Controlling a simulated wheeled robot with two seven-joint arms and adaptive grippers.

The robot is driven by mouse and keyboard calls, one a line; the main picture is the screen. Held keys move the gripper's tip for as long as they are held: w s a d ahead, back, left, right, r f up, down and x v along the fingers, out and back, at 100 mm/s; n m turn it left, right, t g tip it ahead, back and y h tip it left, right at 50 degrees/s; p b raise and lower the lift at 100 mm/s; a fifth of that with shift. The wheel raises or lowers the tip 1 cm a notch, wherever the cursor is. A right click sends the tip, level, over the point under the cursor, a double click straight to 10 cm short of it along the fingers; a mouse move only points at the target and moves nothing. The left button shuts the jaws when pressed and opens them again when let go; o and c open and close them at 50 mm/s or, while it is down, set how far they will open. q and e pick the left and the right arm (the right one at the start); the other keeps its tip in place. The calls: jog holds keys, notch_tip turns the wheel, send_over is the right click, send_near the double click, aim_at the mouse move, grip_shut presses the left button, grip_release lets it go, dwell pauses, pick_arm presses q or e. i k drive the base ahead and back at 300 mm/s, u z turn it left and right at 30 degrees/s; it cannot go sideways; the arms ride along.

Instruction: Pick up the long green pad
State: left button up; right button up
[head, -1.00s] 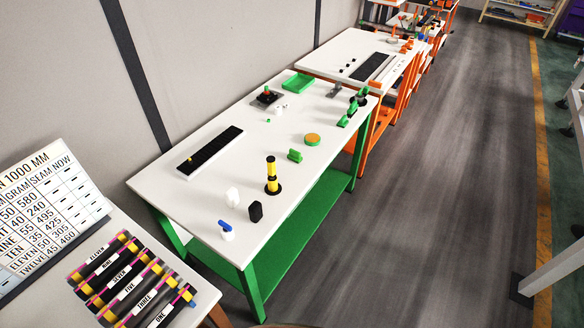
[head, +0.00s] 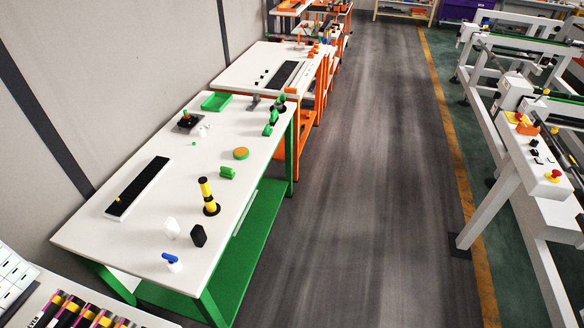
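Several green things are on the white table with green legs (head: 130,215). A short green block (head: 227,172) lies near the table's right edge. A flat green tray (head: 216,101) lies at the far end. Green pieces (head: 270,126) stand near the far right corner, beside dark parts. I cannot tell from this view which of these, if any, is the long green pad. Neither of my grippers is in view.
A yellow and black post (head: 207,194), a black block (head: 198,235) and an orange-topped green disc (head: 241,153) stand on the table. A white machine frame (head: 500,190) is at the right. The grey floor (head: 370,190) between is clear.

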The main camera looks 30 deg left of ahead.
aim_at(228, 173)
jog(key=z, duration=0.5)
jog(key=i, duration=1.5)
jog(key=u, duration=0.3)
